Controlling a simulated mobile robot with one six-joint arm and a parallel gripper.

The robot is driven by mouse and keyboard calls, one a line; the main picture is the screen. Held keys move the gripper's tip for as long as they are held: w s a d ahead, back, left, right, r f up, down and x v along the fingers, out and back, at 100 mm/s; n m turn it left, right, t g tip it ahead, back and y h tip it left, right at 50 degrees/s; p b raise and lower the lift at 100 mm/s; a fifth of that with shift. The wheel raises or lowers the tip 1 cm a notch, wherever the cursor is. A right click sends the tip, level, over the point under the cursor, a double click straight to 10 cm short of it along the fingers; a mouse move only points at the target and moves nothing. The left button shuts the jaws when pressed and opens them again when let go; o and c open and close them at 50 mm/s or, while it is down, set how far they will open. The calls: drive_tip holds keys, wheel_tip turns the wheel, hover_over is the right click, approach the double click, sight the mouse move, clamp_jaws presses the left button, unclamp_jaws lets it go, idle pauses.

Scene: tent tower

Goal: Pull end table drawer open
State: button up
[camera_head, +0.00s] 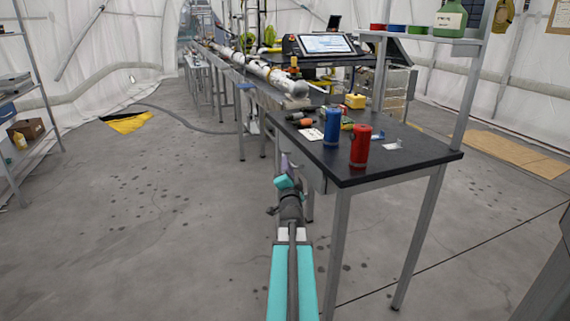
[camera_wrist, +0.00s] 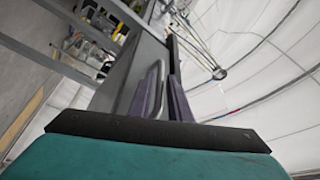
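The end table has a dark top (camera_head: 400,160) and grey legs and stands right of centre in the head view. Its grey drawer front (camera_head: 313,173) sits under the left end of the top. My gripper (camera_head: 286,164) reaches up to this side, its tips partly hidden. In the wrist view, a grey loop handle (camera_wrist: 158,72) stands out from the grey drawer face (camera_wrist: 122,80). My two purple-grey fingers (camera_wrist: 164,97) are close together at the handle, one inside the loop and one outside, with a bar of it between them. The drawer looks closed.
A long bench (camera_head: 262,88) runs back from the table. The floor to the left (camera_head: 150,220) is clear.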

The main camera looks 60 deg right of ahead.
drive_tip(key=shift+x, duration=1.65)
drive_tip(key=shift+c, duration=0.3)
clamp_jaws()
